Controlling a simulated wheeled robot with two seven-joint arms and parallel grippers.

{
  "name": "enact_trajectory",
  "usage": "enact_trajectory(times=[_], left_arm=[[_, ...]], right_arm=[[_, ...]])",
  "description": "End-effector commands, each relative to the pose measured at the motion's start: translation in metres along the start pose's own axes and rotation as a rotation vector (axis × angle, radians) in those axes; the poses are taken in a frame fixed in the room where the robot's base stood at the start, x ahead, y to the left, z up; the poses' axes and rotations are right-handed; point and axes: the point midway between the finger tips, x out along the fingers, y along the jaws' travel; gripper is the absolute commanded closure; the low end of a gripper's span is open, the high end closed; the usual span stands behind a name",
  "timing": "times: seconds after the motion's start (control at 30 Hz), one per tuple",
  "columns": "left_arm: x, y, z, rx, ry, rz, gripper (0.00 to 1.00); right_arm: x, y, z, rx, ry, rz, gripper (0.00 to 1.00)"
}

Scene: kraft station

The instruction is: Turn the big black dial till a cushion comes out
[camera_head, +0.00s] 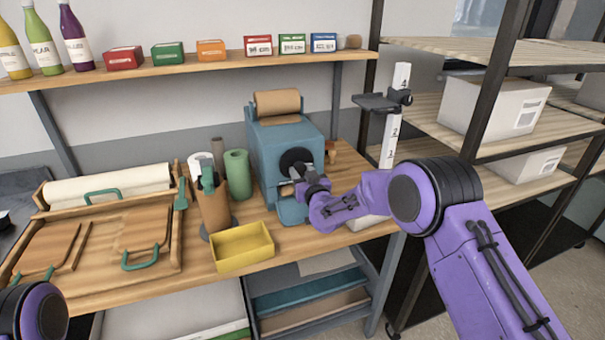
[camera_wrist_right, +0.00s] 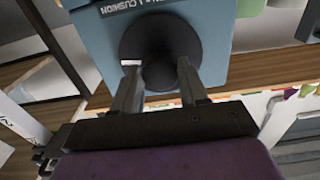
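The big black dial (camera_head: 296,159) sits on the front of a blue machine (camera_head: 262,150) on the wooden bench. A roll of brown paper (camera_head: 277,103) rests on top of the machine. My right gripper (camera_head: 298,174) is at the dial's face. In the right wrist view the dial (camera_wrist_right: 160,45) shows between and beyond the two fingers of the gripper (camera_wrist_right: 157,75), which are spread apart. Whether the fingertips touch the dial I cannot tell. No cushion is visible at the machine's lower front, which my arm partly hides. My left gripper is out of view.
A yellow tray (camera_head: 242,248) stands in front of the machine at left. A green roll (camera_head: 237,174) and a brown holder (camera_head: 213,209) stand beside it. A measuring post (camera_head: 393,125) is at right. Shelving with white boxes (camera_head: 494,108) stands further right.

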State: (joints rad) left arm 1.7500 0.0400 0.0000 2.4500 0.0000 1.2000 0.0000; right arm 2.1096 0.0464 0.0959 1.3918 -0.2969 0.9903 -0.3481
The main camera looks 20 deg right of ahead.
Motion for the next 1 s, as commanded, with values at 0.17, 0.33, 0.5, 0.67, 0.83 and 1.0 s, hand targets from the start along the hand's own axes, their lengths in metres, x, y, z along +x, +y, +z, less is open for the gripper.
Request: enact_trajectory(times=[0.17, 0.33, 0.5, 0.67, 0.83, 1.0], left_arm=[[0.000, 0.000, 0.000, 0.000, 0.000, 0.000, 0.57], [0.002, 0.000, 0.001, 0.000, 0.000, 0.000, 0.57], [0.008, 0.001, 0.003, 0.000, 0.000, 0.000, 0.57], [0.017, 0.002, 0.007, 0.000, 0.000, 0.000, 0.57], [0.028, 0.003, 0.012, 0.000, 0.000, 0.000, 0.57], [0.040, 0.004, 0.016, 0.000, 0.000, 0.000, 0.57]], right_arm=[[0.000, 0.000, 0.000, 0.001, 0.000, 0.001, 0.87], [0.000, 0.001, 0.001, 0.018, 0.000, 0.001, 0.87], [0.000, 0.001, 0.002, 0.082, 0.000, 0.002, 0.87], [0.000, 0.001, 0.003, 0.193, 0.000, 0.002, 0.87], [0.000, 0.000, 0.004, 0.347, 0.001, 0.002, 0.87], [0.000, 0.000, 0.004, 0.510, 0.001, 0.002, 0.87]])
